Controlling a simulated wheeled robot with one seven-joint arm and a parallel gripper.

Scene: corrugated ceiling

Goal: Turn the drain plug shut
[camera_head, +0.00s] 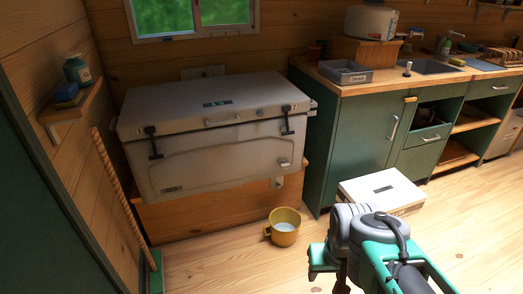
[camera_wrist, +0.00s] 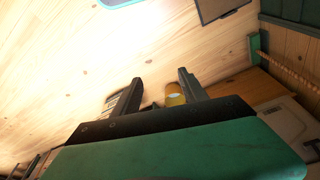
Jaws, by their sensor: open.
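A large grey cooler (camera_head: 215,130) with a shut lid and two dark front latches sits on a wooden bench (camera_head: 190,215). A small pale fitting (camera_head: 285,163) shows low on its front at the right and may be the drain plug; its turn position is too small to tell. A yellow mug (camera_head: 284,227) with pale contents stands on the floor below it. In the wrist view, my gripper (camera_wrist: 160,77) is open and empty, well apart from the cooler (camera_wrist: 288,122). The mug (camera_wrist: 175,97) shows beyond its fingers.
A white box (camera_head: 380,188) stands on the floor by the green cabinets (camera_head: 355,145), right of the mug. A wooden pole (camera_head: 122,195) leans at the left wall, below a small shelf (camera_head: 72,103). The floor in front of the cooler is otherwise clear.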

